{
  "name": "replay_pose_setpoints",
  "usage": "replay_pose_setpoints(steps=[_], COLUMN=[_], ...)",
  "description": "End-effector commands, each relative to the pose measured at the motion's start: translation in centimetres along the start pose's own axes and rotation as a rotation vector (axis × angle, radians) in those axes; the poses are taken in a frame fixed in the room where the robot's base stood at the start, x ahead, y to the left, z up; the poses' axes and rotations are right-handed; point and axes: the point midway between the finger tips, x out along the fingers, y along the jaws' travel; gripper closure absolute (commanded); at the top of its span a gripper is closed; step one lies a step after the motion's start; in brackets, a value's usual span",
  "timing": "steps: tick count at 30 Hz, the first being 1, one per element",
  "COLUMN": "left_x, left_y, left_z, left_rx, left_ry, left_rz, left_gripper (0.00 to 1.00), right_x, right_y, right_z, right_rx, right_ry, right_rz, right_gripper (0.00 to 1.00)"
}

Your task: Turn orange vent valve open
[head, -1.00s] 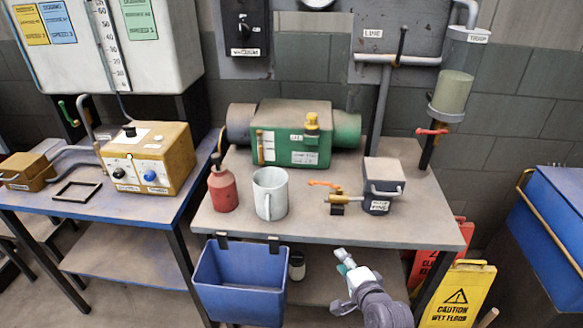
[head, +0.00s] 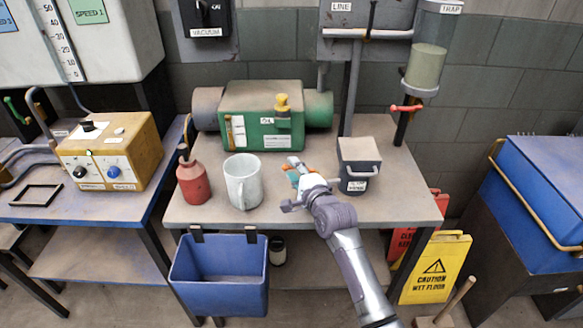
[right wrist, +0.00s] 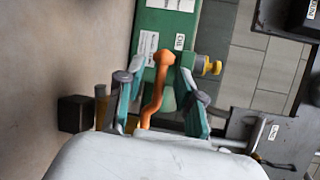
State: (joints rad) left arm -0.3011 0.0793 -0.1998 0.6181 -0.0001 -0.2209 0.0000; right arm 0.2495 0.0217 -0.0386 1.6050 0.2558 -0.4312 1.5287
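The orange valve handle (right wrist: 157,88) shows in the right wrist view as a bent lever, lying between the two teal fingers of my right gripper (right wrist: 161,76). Gaps show on both sides of the lever, so the fingers look open around it. A brass fitting (right wrist: 101,95) shows partly behind the left finger. In the head view my right gripper (head: 298,184) is over the middle of the bench, between the white mug and the dark box. It hides most of the valve there; only bits of orange show. My left gripper is not in view.
A white mug (head: 243,182) and a red oil can (head: 193,182) stand left of the gripper. A dark box (head: 358,165) with a handle is close on its right. The green pump (head: 262,118) stands behind. A blue bin (head: 219,278) hangs at the bench's front.

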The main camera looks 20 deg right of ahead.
Motion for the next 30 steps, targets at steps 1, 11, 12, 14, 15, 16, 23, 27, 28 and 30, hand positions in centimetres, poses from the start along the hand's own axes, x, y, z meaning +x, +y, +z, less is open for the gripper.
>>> replay_pose_setpoints(steps=[1, 11, 12, 14, 15, 16, 23, 27, 28, 30], left_x=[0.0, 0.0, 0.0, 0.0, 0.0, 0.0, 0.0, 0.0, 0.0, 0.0], left_y=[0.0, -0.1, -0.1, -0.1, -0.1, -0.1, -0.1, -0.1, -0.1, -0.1], left_z=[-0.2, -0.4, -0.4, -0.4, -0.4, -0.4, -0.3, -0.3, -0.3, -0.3], left_rx=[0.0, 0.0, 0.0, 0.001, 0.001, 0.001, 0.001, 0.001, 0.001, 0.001], left_ry=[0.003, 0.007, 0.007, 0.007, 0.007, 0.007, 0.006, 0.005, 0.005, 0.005], left_rz=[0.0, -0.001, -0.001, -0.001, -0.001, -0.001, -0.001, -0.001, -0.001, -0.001], left_gripper=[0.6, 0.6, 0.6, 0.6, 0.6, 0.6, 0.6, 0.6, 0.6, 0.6], right_x=[0.6, 1.8, 1.8, 1.8, 1.8, 1.8, 1.8, 1.8, 1.8, 1.8], right_y=[0.0, 0.0, 0.0, 0.0, 0.0, 0.0, 0.0, 0.0, 0.0, 0.0], right_z=[0.0, 0.0, 0.0, 0.0, 0.0, 0.0, 0.0, 0.0, 0.0, 0.0], right_rx=[-0.001, 0.0, 0.0, 0.0, 0.0, 0.0, 0.0, 0.0, 0.0, 0.0], right_ry=[0.0, 0.0, 0.0, 0.0, 0.0, 0.0, 0.0, 0.0, 0.0, 0.0], right_rz=[0.0, 0.0, 0.0, 0.0, 0.0, 0.0, 0.0, 0.0, 0.0, 0.0], right_gripper=[0.63, 0.63, 0.63, 0.63, 0.65, 0.7, 1.0, 1.0, 1.0, 1.0])
